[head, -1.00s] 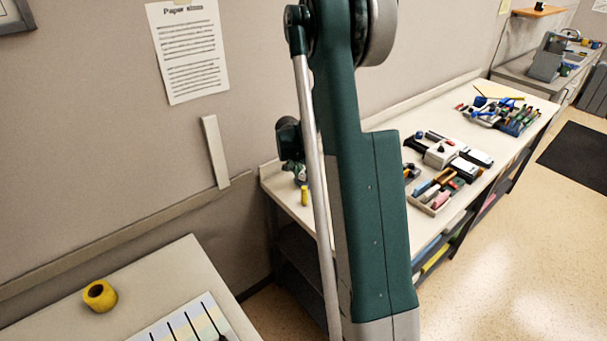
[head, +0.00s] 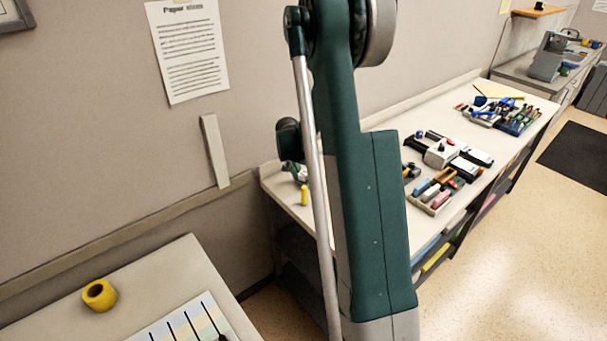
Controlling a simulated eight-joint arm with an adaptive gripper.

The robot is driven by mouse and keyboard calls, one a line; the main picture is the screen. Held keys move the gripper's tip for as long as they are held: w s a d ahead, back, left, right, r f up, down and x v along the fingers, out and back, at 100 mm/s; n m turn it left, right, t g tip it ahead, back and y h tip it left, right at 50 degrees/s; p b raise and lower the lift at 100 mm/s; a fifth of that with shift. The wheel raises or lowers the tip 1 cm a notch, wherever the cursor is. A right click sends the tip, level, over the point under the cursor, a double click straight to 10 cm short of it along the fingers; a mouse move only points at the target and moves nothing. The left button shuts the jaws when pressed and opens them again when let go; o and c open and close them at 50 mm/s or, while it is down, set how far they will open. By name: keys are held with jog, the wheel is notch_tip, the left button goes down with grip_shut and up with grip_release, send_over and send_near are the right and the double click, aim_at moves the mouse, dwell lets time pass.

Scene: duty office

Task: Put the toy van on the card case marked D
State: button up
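I cannot make out the toy van or a card case marked D in the head view. My large green arm link stands across the middle and hides part of the bench behind it. A dark part of my arm shows just left of the link, over the bench's near end. My gripper's fingers cannot be made out, so nothing shows whether they hold anything.
A yellow tape roll (head: 99,295) and a pale striped panel (head: 187,322) lie on the near table (head: 60,320). The long bench (head: 392,122) holds a small yellow item (head: 304,195), a compartment tray (head: 440,207), a white box (head: 440,153) and a blue bin (head: 521,122).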

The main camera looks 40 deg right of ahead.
jog(key=shift+r, duration=0.2)
jog(key=v, duration=1.2)
jog(key=shift+s+a, duration=0.1)
dwell(0.7)
jog(key=s+a+r+n+t+y, duration=0.1)
jog(key=s+a+r+n, duration=0.1)
jog(key=s+a+r, duration=0.45)
jog(key=s+a+r+n+t, duration=0.1)
jog(key=s+a+r+n, duration=0.25)
jog(key=a, duration=0.55)
jog(key=s+a+r+n+t+y, duration=0.1)
jog(key=s+a+r+n, duration=0.1)
jog(key=s+a+r, duration=0.45)
jog(key=s+a+f+n+t+y, duration=0.2)
jog(key=s+a+n, duration=0.4)
jog(key=s+a, duration=1)
jog(key=shift+a+t, duration=0.3)
jog(key=shift+a, duration=0.25)
